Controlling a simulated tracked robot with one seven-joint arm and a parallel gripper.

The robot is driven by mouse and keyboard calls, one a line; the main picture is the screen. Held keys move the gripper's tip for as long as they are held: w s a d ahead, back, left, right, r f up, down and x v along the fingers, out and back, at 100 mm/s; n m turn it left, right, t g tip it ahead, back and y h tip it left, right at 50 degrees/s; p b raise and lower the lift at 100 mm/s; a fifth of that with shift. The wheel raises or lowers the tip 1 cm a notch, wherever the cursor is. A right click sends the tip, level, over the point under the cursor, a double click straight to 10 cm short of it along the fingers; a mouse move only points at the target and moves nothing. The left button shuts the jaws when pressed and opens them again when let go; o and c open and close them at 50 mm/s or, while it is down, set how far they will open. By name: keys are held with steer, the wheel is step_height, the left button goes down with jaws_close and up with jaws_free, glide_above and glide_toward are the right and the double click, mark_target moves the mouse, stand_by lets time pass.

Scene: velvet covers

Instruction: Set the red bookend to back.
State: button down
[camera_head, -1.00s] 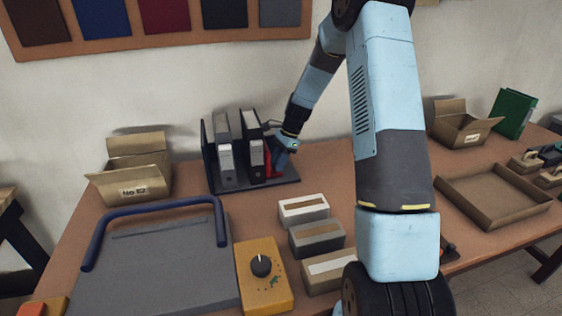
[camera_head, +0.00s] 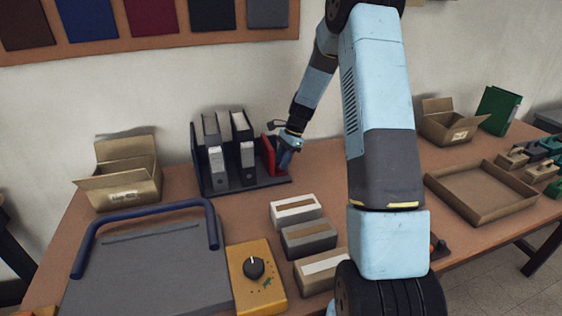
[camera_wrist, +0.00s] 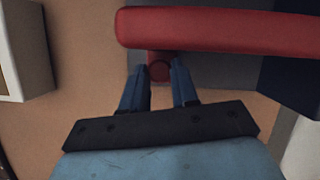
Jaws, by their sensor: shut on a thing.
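The red bookend (camera_head: 268,155) stands upright at the right end of the dark rack (camera_head: 232,187), to the right of the binders and apart from them. My gripper (camera_head: 284,153) is at its right side. In the wrist view the bookend (camera_wrist: 220,31) shows as a long red bar, with a short red stem between my two blue fingers. My gripper (camera_wrist: 159,78) is shut on that stem. Several grey and black binders (camera_head: 247,160) stand on the rack left of the bookend. The bookend's lower edge is partly hidden in the head view.
An open cardboard box (camera_head: 122,187) stands left of the rack. Three small boxes (camera_head: 308,240) lie in front of it, near a yellow control box (camera_head: 256,285). A shallow tray (camera_head: 480,205) and a second open box (camera_head: 447,125) are at the right.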

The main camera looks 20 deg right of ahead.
steer(key=c, duration=1.2)
jaws_free()
steer(key=shift+d, duration=0.35)
steer(key=o, duration=0.4)
steer(key=shift+a, duration=0.15)
steer(key=shift+c, duration=0.2)
steer(key=v, duration=1.3)
steer(key=shift+r, duration=0.35)
